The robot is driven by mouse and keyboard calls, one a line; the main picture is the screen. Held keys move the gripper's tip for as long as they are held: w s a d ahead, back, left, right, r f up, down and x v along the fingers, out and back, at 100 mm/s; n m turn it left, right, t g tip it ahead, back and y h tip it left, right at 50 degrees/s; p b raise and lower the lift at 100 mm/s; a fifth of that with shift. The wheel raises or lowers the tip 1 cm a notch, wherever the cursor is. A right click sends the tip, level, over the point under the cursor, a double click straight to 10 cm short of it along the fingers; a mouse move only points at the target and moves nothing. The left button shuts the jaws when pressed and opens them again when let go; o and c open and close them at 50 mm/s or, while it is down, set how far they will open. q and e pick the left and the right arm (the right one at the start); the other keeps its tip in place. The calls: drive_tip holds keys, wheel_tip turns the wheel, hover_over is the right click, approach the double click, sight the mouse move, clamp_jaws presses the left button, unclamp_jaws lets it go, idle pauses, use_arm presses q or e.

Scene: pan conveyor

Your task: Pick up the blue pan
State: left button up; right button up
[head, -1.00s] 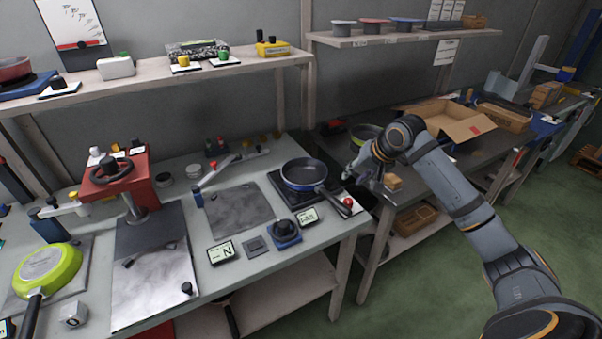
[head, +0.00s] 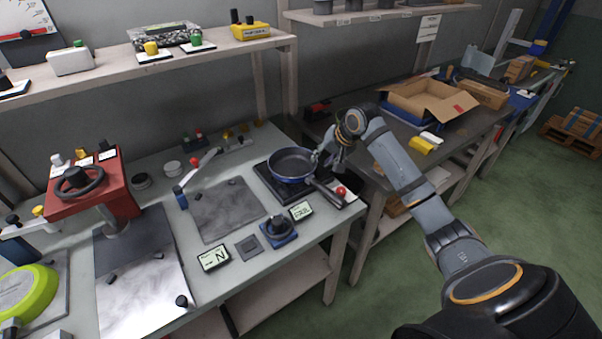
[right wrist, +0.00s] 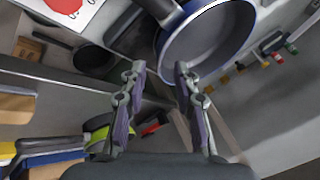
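The blue pan (head: 292,163) has a dark inside and a blue outer wall. It sits on a black square burner plate (head: 267,178), with its dark handle pointing to the front right. My right gripper (head: 330,158) is beside the pan's right rim, close to the base of the handle. In the right wrist view the pan (right wrist: 211,40) lies beyond the fingertips at the top. There my right gripper (right wrist: 161,70) is open, with nothing between its fingers. Whether a finger touches the rim cannot be told. My left gripper is not in view.
A red press with a black wheel (head: 95,187) and a lime-green pan (head: 28,290) are at the left. A red button (head: 341,190) is beside the handle. An open cardboard box (head: 425,108) is on the right table. A shelf (head: 150,68) runs above the bench.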

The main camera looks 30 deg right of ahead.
sight(316, 164)
drive_tip(key=x, duration=0.4)
drive_tip(key=shift+a, duration=0.15)
drive_tip(key=shift+f, duration=0.1)
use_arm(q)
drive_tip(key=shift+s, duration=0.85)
use_arm(e)
drive_tip(key=shift+s, duration=0.15)
drive_tip(key=shift+c, duration=0.3)
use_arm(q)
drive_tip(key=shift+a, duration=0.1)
use_arm(e)
clamp_jaws()
